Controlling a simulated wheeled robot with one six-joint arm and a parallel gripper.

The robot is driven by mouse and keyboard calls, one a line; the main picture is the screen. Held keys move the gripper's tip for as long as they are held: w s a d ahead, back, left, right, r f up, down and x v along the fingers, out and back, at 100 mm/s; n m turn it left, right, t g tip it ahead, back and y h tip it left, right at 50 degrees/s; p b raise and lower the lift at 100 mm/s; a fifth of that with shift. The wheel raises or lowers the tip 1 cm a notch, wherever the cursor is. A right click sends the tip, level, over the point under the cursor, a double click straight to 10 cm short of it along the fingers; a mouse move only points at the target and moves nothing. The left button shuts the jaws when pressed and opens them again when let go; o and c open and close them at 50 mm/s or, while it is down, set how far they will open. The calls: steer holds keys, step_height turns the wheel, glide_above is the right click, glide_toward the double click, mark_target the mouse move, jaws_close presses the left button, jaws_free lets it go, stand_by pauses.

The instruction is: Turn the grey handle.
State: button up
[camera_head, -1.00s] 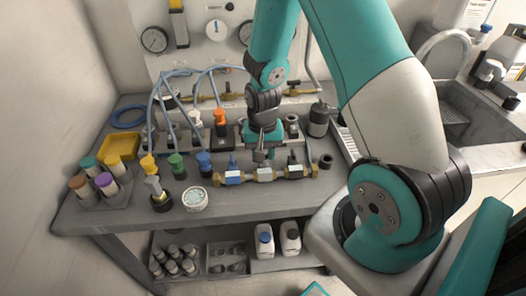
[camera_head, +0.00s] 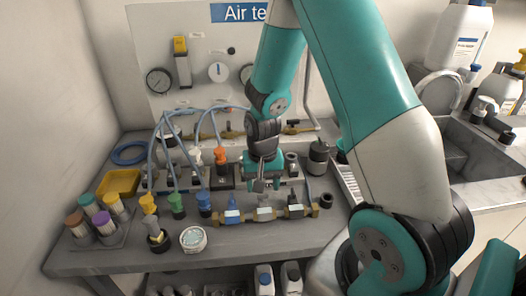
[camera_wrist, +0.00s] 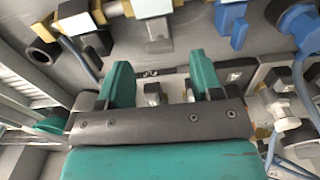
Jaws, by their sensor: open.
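A brass valve manifold (camera_head: 280,214) lies along the front of the grey bench, with blue, grey and black handles in a row. The grey handle (camera_head: 261,187) is the middle one, close under my gripper (camera_head: 262,178). In the wrist view the grey handle (camera_wrist: 158,38) stands at top centre, beyond the fingertips, with the blue handle (camera_wrist: 238,25) to its right and the black handle (camera_wrist: 88,38) to its left. My gripper (camera_wrist: 160,77) is open, its two teal fingers apart with nothing held between them. Contact with the handle cannot be seen.
Colored-cap fittings with blue hoses (camera_head: 170,165) stand behind and left of the manifold. A yellow tray (camera_head: 119,184), capped vials (camera_head: 90,215) and a round tub (camera_head: 193,239) are at the left. A dark cylinder (camera_head: 318,155) stands right of my gripper; a sink (camera_head: 480,150) is farther right.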

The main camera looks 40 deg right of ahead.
step_height(320, 180, up, 14)
stand_by(0.3)
steer(key=shift+a+r, duration=0.1)
steer(key=shift+r, duration=0.05)
steer(key=s+a+r+n+y, duration=0.2)
steer(key=s+a+r+n, duration=0.2)
steer(key=s+a+n, duration=0.3)
steer(key=s+a+r+n+y, duration=0.2)
steer(key=s+a+n, duration=0.5)
steer(key=a, duration=0.6)
steer(key=s+r, duration=0.1)
steer(key=s, duration=0.1)
steer(key=shift+s+a+r, duration=0.3)
steer(key=shift+r, duration=0.05)
stand_by(0.3)
